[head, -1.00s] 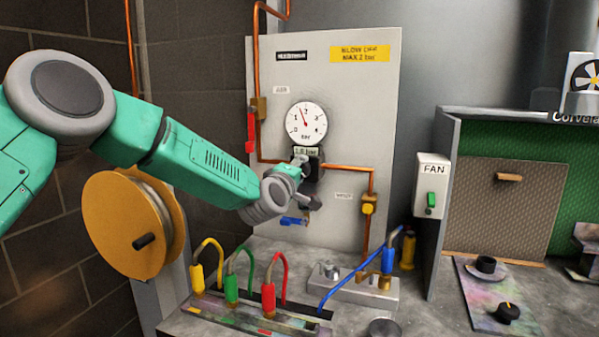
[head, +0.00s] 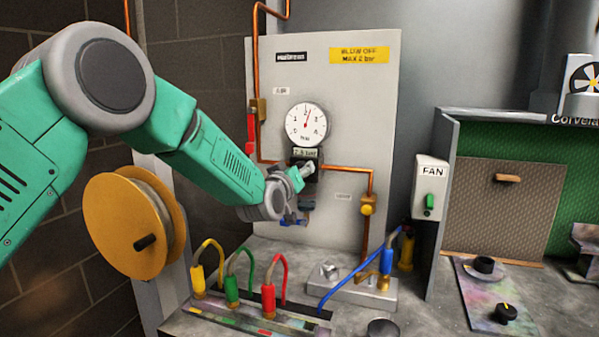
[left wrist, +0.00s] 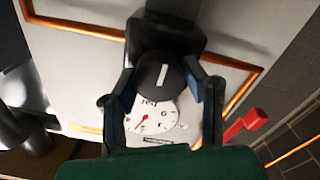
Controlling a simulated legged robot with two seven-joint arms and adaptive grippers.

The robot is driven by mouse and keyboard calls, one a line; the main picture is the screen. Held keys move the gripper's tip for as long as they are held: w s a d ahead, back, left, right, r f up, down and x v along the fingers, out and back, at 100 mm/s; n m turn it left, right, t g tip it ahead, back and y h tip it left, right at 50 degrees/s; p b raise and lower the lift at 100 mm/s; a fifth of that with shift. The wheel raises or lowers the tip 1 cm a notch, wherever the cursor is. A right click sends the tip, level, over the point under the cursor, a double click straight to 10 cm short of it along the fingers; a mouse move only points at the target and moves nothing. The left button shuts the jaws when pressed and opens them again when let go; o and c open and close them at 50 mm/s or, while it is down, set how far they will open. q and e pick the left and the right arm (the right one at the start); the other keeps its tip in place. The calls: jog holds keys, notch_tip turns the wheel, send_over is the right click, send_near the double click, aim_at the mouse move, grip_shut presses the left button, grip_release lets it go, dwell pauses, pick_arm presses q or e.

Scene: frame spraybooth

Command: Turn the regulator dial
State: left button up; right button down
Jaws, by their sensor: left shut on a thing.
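The regulator dial (left wrist: 162,78) is a round black knob with a white mark, seen in the left wrist view between my gripper's two fingers. My left gripper (left wrist: 160,84) is shut on it. In the head view my left gripper (head: 303,178) reaches the regulator (head: 309,170) below the gauge and hides most of the knob. The round white gauge (head: 307,124) has a red needle pointing up and slightly right. A small display (head: 306,153) under it seems to read 2.6 bar, though blurred. My right gripper is not in view.
A yellow label (head: 359,54) reads "BLOW OFF MAX 2 bar". A red lever (head: 251,133) and a yellow-knobbed valve (head: 368,207) sit on the copper pipes. A hose reel (head: 125,225) stands left of the panel. Coloured hoses (head: 232,275) rise from the bench below.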

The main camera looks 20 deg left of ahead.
pick_arm(q)
jog(key=shift+s+d+f+m, duration=0.1)
jog(key=shift+d+f+m, duration=0.05)
jog(key=shift+f+m, duration=0.45)
jog(key=o, duration=1.2)
jog(key=shift+c, duration=0.2)
jog(key=shift+r, duration=0.15)
jog(key=shift+r, duration=0.1)
jog(key=s, duration=1.1)
jog(key=shift+s+a, duration=0.3)
jog(key=shift+a, duration=0.1)
